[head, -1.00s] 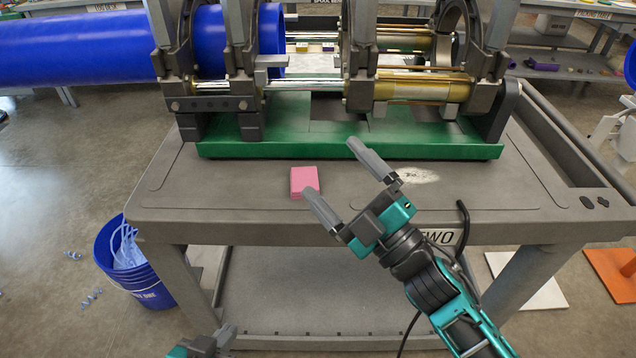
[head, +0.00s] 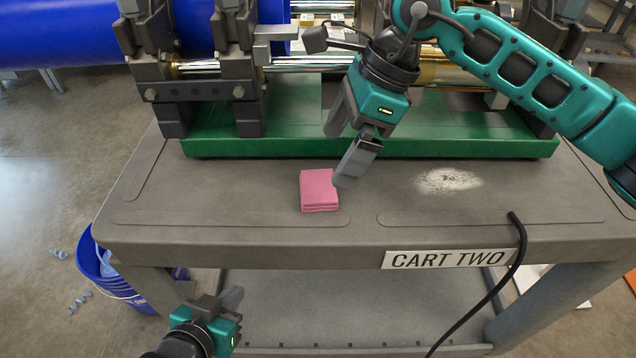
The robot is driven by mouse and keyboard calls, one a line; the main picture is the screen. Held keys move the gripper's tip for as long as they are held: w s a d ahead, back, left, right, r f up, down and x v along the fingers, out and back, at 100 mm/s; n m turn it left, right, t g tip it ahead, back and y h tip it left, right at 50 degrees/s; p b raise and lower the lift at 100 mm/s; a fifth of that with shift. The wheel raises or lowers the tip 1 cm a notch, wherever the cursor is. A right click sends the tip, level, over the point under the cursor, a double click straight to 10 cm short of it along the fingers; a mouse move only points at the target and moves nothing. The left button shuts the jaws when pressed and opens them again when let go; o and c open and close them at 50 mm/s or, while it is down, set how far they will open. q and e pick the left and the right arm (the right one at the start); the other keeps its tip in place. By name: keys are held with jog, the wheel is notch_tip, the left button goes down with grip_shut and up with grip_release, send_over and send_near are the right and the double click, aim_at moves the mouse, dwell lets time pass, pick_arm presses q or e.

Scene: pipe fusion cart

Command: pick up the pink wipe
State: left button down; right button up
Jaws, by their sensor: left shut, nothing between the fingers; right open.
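The pink wipe (head: 319,190) is a small folded stack lying flat on the grey top of the cart (head: 250,215), near its front edge. My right gripper (head: 340,156) comes down from the upper right with its fingers pointing down and spread. One fingertip is close to the right side of the wipe, and I cannot tell whether it touches. The other finger is behind and above the wipe. Nothing is between the fingers. My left gripper (head: 232,302) is low in front of the cart, below the top's edge, shut and empty.
A green-based fusion machine (head: 290,130) with grey clamps and a blue pipe (head: 60,35) fills the back of the cart. A pale powdery patch (head: 448,180) is to the right of the wipe. A blue bucket (head: 92,255) stands on the floor at left. A black cable hangs at front right.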

aim_at(318, 184)
jog(key=x, duration=0.7)
jog(key=shift+f, duration=0.15)
jog(key=c, duration=0.9)
jog(key=shift+c, duration=0.2)
notch_tip(318, 184, up, 20)
jog(key=p, duration=0.1)
jog(key=o, duration=0.5)
jog(key=shift+c, duration=0.2)
jog(key=c, duration=0.4)
